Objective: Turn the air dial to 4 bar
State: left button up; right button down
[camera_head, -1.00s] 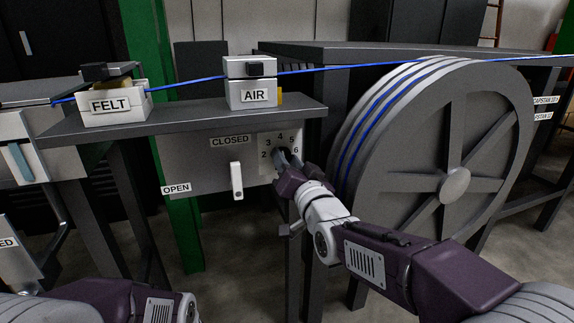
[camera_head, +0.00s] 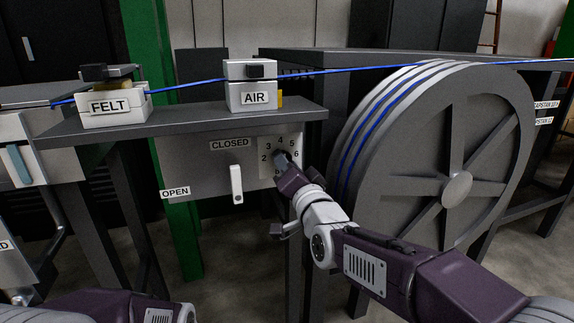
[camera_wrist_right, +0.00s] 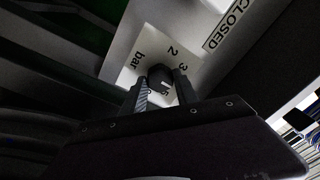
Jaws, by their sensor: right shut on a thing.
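The air dial's white plate (camera_head: 267,146) is on the grey panel under the AIR box, with numbers from 2 to 6 around a dark knob. My right gripper (camera_head: 283,159) is at the plate, its fingers over the knob. In the right wrist view, the dark knob (camera_wrist_right: 160,77) sits between the two fingertips of the gripper (camera_wrist_right: 161,88), which is shut on it. "bar", 2 and 3 show around it there; a finger covers the 4. A pale mark shows near the knob's lower edge, but I cannot tell which number it points to. My left gripper is out of view.
Left of the dial, a white lever (camera_head: 236,184) hangs down between CLOSED and OPEN labels. The AIR box (camera_head: 252,85) and FELT box (camera_head: 113,106) stand on the shelf above. A blue cable (camera_head: 190,85) runs through to the large grey wheel (camera_head: 456,188) at right.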

jog(key=c, duration=0.9)
grip_release()
jog(key=shift+c, duration=0.2)
jog(key=p+v, duration=0.2)
jog(key=v, duration=0.7)
jog(key=shift+f, duration=0.15)
